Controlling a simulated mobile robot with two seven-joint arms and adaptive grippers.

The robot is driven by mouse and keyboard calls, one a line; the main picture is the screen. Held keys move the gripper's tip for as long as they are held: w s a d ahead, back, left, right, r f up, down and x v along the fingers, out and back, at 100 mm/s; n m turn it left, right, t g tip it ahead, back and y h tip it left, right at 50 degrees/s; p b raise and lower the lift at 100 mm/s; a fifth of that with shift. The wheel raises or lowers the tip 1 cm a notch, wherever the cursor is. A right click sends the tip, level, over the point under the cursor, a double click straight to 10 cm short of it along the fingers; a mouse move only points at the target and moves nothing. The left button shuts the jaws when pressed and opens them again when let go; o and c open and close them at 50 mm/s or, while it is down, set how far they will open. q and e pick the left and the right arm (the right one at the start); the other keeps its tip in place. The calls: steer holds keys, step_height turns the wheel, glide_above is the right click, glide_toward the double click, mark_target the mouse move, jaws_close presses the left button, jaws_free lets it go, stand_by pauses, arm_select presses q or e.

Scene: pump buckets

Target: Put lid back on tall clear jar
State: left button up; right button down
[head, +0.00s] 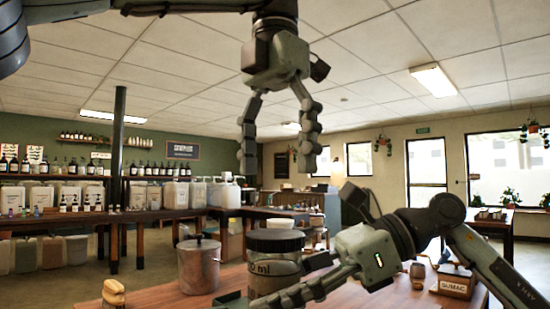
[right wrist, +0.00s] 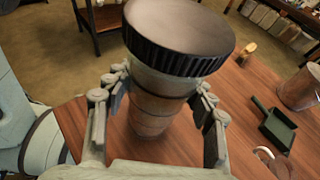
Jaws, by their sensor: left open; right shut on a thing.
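The tall clear jar (head: 268,283) stands on the wooden table in front of me, with "ml" lettering on its side. A wide dark lid (head: 275,240) with a ribbed rim sits over its mouth. The lid (right wrist: 180,30) looks a little tilted in the right wrist view; I cannot tell whether it is fully seated. My right gripper (right wrist: 162,88) is shut on the jar's body (right wrist: 155,108), one finger on each side below the lid. My left gripper (head: 279,160) is open and empty, high above the jar with fingers pointing down.
A brush (head: 114,292) lies at the table's left. A dark dustpan (right wrist: 275,128) lies near the pot. A box labelled SUMAC (head: 455,284) and a small mug (head: 418,270) are at the right.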

mark_target(275, 233)
stand_by(0.3)
arm_select(q)
steer(key=shift+f, duration=4)
steer(key=shift+c, duration=0.4)
steer(key=c, duration=1.2)
steer(key=o, duration=1.4)
steer(key=shift+r, duration=0.15)
steer(key=shift+r, duration=3.65)
